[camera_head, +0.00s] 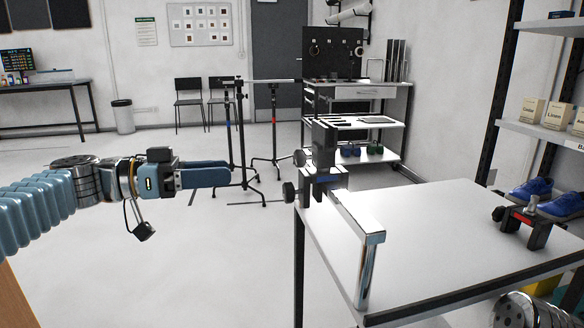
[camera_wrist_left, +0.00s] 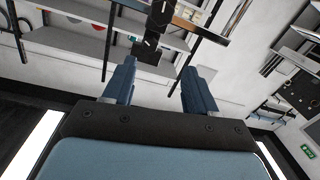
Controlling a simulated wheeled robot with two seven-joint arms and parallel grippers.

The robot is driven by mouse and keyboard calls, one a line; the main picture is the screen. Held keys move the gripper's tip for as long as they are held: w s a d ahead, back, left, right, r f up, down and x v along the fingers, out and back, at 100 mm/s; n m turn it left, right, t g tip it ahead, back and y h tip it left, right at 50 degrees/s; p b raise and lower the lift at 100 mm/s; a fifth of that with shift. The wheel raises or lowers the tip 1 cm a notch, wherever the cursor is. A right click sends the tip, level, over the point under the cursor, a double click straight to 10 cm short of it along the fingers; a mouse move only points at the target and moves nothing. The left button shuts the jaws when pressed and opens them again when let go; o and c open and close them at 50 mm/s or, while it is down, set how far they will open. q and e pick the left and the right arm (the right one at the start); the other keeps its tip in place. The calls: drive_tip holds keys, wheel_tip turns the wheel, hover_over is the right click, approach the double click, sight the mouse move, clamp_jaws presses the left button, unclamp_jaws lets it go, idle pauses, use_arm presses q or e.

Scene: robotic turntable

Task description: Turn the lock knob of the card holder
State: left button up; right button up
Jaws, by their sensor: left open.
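A dark upright clamp-like holder (camera_head: 325,165) with a blue mark stands at the left edge of the white table (camera_head: 430,225). It has two round black knobs on its left side, an upper knob (camera_head: 299,158) and a lower knob (camera_head: 289,192). I take it for the card holder; no card is clear. My left gripper (camera_head: 230,174) is open and empty, left of the knobs and apart from them, its fingers pointing right. In the left wrist view the open fingers (camera_wrist_left: 160,90) frame a dark post (camera_wrist_left: 154,50) beyond them. My right gripper is out of view.
A second dark clamp with a red mark (camera_head: 522,225) stands at the table's right. Shelves (camera_head: 545,130) flank the right side. Thin black stands (camera_head: 240,140) are behind my left gripper.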

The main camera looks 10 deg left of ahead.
sight(295, 159)
use_arm(q)
drive_tip(key=shift+m, duration=0.5)
drive_tip(key=p+x, duration=0.1)
drive_tip(key=x, duration=0.3)
drive_tip(key=r+p+x, duration=0.1)
drive_tip(key=x, duration=0.4)
drive_tip(key=s+r+x, duration=0.1)
drive_tip(key=x, duration=0.3)
drive_tip(key=shift+d+p, duration=0.4)
